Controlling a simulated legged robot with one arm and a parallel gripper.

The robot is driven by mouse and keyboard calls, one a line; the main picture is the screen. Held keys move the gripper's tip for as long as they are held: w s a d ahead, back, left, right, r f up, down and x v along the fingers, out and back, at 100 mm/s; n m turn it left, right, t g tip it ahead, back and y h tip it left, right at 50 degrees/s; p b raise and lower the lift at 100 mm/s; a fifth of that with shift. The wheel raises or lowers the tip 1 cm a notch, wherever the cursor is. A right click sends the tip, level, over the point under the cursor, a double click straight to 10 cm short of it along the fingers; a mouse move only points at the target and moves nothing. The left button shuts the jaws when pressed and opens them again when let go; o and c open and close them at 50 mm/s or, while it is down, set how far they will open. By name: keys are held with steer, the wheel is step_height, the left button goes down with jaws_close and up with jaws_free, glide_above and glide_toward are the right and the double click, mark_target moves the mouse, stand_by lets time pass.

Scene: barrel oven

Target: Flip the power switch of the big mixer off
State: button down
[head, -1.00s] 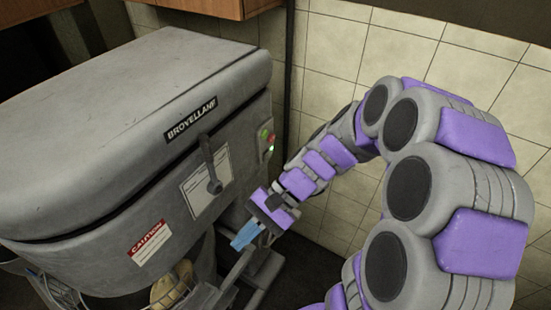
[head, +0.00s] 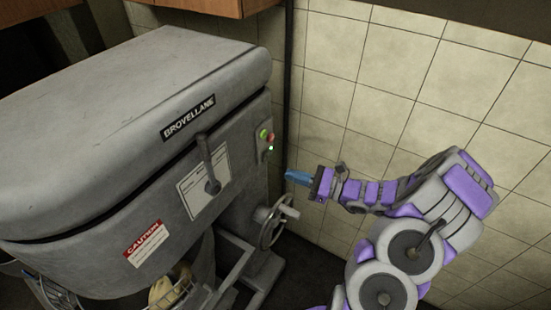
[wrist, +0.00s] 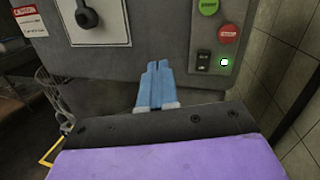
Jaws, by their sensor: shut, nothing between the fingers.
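The big grey mixer (head: 120,110) fills the left of the head view. Its control panel (head: 264,140) is on the right end of the front face. In the wrist view the panel carries a small black rocker switch (wrist: 203,60), a green button (wrist: 208,7), a red button (wrist: 228,33) and a lit green light (wrist: 224,62). My gripper (head: 290,176) has blue fingers, shut and empty, a little right of and below the panel, apart from it. In the wrist view the fingers (wrist: 157,72) point at the mixer front, left of and below the switch.
A lever (head: 211,165) stands out from the mixer front, left of the panel. A handwheel (head: 273,226) sits below the panel. A tiled wall (head: 350,70) rises behind and to the right. A wire bowl guard (head: 180,296) is at the lower left.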

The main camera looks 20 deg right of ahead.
mark_target(267, 153)
steer(key=d+f+m+t+h, duration=0.2)
steer(key=d+f+m+t, duration=0.1)
steer(key=d, duration=0.3)
steer(key=shift+w+d+f+m+h, duration=0.25)
steer(key=shift+d+f+m+h, duration=0.15)
steer(key=shift+f+m, duration=0.25)
steer(key=shift+a, duration=0.1)
steer(key=b+x, duration=0.3)
steer(key=x, duration=1.1)
steer(key=shift+r, duration=0.1)
